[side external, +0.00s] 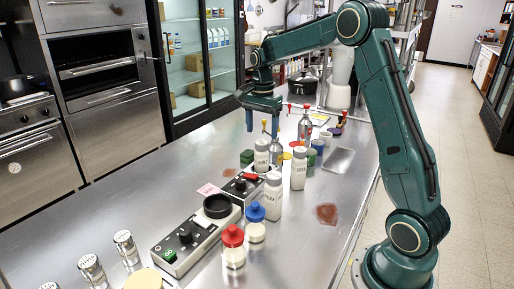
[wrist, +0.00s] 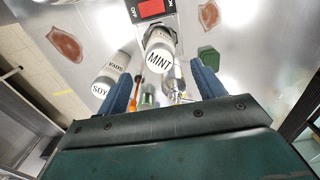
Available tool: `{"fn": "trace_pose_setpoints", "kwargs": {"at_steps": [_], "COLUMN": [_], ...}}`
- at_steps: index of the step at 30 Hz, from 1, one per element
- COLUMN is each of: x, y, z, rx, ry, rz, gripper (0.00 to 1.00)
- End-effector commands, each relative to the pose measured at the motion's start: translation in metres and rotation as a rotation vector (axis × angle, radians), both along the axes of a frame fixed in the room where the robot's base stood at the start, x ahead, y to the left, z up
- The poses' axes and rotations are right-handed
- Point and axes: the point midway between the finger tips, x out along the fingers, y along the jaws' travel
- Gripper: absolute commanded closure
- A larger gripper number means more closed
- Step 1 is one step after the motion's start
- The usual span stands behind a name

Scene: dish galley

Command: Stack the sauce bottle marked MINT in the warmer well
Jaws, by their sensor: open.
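My gripper (side external: 263,126) is open and empty, pointing down above that bottle's height. Its two blue fingers are apart in the wrist view (wrist: 163,82). The round black well (side external: 217,205) sits on a grey control unit (side external: 193,236) with a knob and a green button, nearer the camera. It looks empty.
A SOY bottle (wrist: 105,78) stands left of MINT in the wrist view. A metal pourer bottle (side external: 276,151) and green block (side external: 246,157) stand close by. Another white bottle (side external: 272,195), blue-topped (side external: 256,224) and red-topped (side external: 233,246) bottles stand right of the unit.

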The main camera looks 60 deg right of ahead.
Motion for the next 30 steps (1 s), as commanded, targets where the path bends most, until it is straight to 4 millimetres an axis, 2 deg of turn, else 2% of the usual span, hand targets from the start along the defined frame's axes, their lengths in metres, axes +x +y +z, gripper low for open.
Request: {"fn": "trace_pose_setpoints", "kwargs": {"at_steps": [3, 9, 30], "x": [0.000, 0.000, -0.001], "y": [0.000, 0.000, 0.001], "z": [0.017, 0.033, 0.037], "rx": [-0.001, 0.000, 0.000], "ry": [-0.003, -0.001, -0.001], "rz": [0.000, 0.000, 0.004], "gripper": [0.31, 0.31, 0.31]}}
